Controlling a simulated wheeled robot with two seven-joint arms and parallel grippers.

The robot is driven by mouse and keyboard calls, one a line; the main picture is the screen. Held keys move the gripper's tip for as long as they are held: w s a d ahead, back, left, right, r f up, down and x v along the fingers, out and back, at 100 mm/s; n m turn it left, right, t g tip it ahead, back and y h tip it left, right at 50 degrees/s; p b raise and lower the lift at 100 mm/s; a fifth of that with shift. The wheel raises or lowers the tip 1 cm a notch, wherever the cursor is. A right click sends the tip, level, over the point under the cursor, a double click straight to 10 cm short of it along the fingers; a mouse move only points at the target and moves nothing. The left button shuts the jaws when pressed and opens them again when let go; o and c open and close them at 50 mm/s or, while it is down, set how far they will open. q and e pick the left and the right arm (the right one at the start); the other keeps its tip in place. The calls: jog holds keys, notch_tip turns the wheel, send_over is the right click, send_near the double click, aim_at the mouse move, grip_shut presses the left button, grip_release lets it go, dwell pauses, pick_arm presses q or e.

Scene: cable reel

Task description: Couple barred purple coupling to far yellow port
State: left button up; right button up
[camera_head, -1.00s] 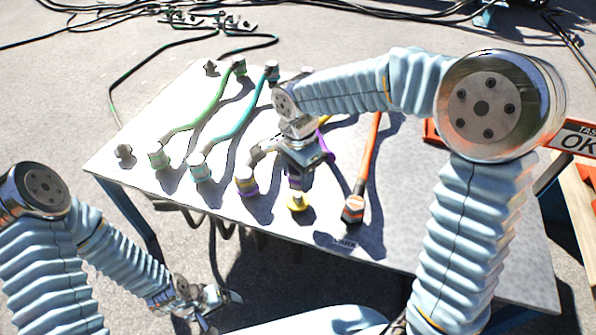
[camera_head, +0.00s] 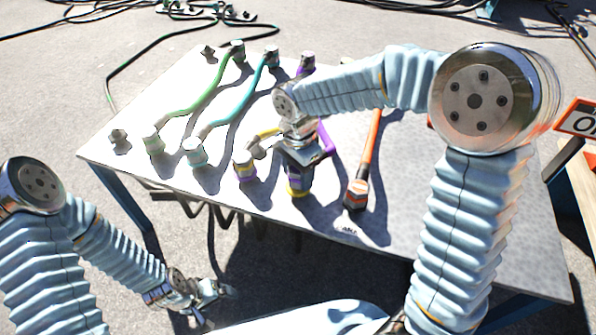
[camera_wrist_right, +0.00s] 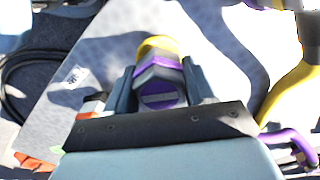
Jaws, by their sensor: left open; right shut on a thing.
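The barred purple coupling (camera_wrist_right: 158,97) is between the fingers of my right gripper (camera_wrist_right: 160,88) in the right wrist view, its grey end face showing one bar ringed in purple. My right gripper (camera_head: 300,160) is shut on it and points down at the table in the head view. The yellow port (camera_head: 297,193) at the table's near side is directly under the coupling; its yellow rim also shows against the coupling in the right wrist view (camera_wrist_right: 157,44). They look touching, but I cannot tell if fully seated. My left gripper (camera_head: 212,293) is open and empty, off the table's near edge.
A coupling with a purple band (camera_head: 245,166) stands just left of my right gripper. Green (camera_head: 194,112) and teal (camera_head: 235,110) hoses lie further left; an orange hose (camera_head: 369,150) lies close on the right.

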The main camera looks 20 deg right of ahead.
jog(key=shift+f+b, duration=0.35)
jog(key=shift+f, duration=0.15)
jog(key=o, duration=1.4)
jog(key=shift+c, duration=0.2)
notch_tip(320, 180, up, 14)
jog(key=p, duration=0.2)
